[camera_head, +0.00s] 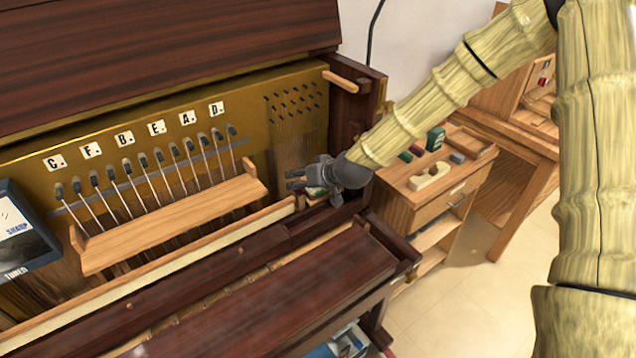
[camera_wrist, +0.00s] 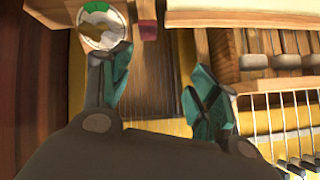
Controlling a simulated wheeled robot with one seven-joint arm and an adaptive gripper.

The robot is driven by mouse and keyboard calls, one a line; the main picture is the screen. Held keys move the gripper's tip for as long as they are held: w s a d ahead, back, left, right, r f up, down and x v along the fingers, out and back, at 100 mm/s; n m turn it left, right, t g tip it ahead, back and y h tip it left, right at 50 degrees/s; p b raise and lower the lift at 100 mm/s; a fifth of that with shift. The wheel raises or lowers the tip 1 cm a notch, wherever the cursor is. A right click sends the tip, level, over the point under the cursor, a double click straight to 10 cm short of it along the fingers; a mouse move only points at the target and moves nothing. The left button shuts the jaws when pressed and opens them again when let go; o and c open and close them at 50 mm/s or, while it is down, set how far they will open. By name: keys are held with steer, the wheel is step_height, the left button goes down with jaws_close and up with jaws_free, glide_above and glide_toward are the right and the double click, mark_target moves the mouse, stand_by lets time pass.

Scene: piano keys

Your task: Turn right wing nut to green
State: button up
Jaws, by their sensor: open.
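A round white dial with a green sector (camera_wrist: 102,22) shows at the top left of the wrist view. My gripper (camera_wrist: 158,68) is open and empty. Its left finger is just below the dial and slightly overlaps its lower rim in the picture; its right finger is well to the right, over wood. In the head view, my gripper (camera_head: 310,178) is at the right end of the piano's inside, and it hides most of what lies under it.
A wooden rail (camera_head: 175,222) with several pins and strings lies left of my gripper. The dark piano side (camera_head: 358,125) stands close on the right. A tuner (camera_head: 22,238) is at the far left. A wooden cabinet (camera_head: 405,205) with small blocks stands beyond.

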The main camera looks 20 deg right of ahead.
steer(key=s+d+r+m+g+h, duration=0.1)
steer(key=d+m, duration=0.3)
steer(key=m, duration=1.3)
steer(key=s+d+r+m+g+h, duration=0.15)
steer(key=d+m, duration=0.35)
steer(key=m, duration=1.1)
steer(key=shift+t+y, duration=0.45)
steer(key=shift+b+x, duration=1.4)
steer(key=shift+x, duration=1.55)
steer(key=shift+w+r, duration=0.1)
steer(key=shift+b+x, duration=1.5)
steer(key=shift+x, duration=2.35)
steer(key=shift+s+d+r+p, duration=0.15)
steer(key=shift+s+r+p, duration=0.3)
steer(key=shift+r, duration=0.05)
